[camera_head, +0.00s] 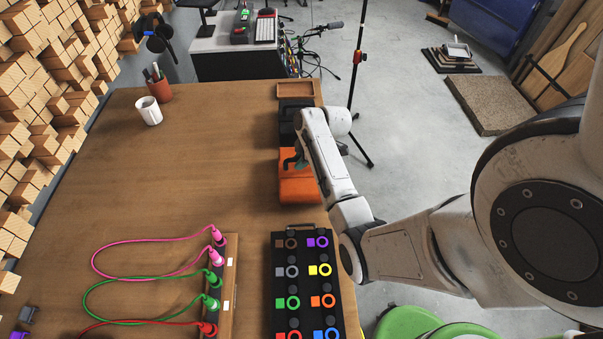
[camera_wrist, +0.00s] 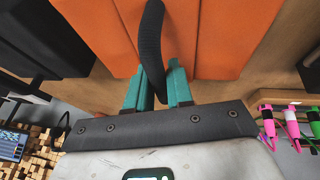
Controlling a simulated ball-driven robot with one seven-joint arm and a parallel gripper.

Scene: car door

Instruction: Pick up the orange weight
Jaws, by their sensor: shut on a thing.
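The orange weight (camera_head: 298,188) is at the right edge of the wooden table in the head view. It fills the top of the wrist view (camera_wrist: 222,38), with a dark strap handle (camera_wrist: 151,45) across it. My gripper (camera_head: 296,161) is at the weight's far end in the head view. In the wrist view its teal fingers (camera_wrist: 155,88) are shut on the strap, one on each side. The arm hides part of the weight, and I cannot tell whether it touches the table.
A black weight (camera_head: 288,128) sits just beyond the orange one, near a wooden tray (camera_head: 296,88). A black board with coloured rings (camera_head: 305,285) and a cable strip (camera_head: 226,280) are at the near side. A white mug (camera_head: 149,111) stands far left. The table's middle is clear.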

